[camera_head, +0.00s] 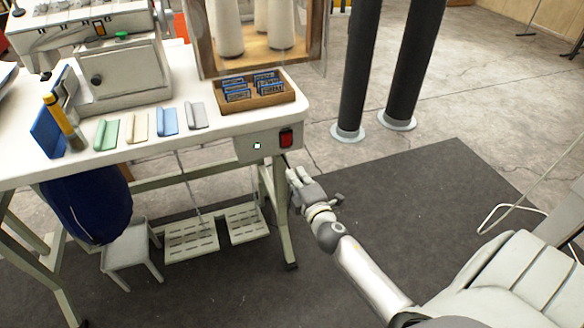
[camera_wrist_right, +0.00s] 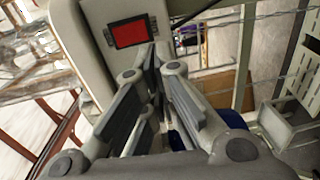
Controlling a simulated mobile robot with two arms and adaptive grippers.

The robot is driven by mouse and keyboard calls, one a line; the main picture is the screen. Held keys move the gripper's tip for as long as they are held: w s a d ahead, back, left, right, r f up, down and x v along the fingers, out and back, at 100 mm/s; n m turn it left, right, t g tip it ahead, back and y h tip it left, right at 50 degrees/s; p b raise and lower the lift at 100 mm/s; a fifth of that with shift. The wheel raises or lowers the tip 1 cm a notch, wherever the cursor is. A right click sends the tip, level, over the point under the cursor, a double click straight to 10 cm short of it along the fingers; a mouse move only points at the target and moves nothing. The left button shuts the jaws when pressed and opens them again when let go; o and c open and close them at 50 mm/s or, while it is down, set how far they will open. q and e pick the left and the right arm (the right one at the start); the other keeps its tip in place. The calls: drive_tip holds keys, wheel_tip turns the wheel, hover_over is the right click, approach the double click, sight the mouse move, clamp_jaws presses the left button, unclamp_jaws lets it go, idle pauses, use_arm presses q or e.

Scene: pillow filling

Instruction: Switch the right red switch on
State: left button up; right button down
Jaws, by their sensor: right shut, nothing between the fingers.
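The red switch (camera_head: 286,138) sits in a dark frame on the front panel under the right end of the white sewing table (camera_head: 215,128). It also shows in the right wrist view as a red rectangle (camera_wrist_right: 130,33), just beyond my fingertips. My right gripper (camera_head: 293,176) is in front of and a little below the switch in the head view. In the right wrist view its fingers (camera_wrist_right: 155,62) are shut and empty, pointing toward the panel just below the switch. I cannot tell whether they touch it. My left gripper is in neither view.
A wooden box of blue packets (camera_head: 255,97) stands on the table above the switch. Coloured items and a sewing machine (camera_head: 118,75) are further left. A table leg (camera_head: 283,215) and pedals (camera_head: 192,240) are below. Dark mat (camera_head: 400,200) lies open to the right.

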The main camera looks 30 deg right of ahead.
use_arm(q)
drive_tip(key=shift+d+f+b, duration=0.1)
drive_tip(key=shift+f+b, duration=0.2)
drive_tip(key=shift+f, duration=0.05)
use_arm(e)
drive_tip(key=v, duration=0.4)
drive_tip(key=shift+s+f, duration=0.1)
drive_tip(key=shift+f, duration=0.2)
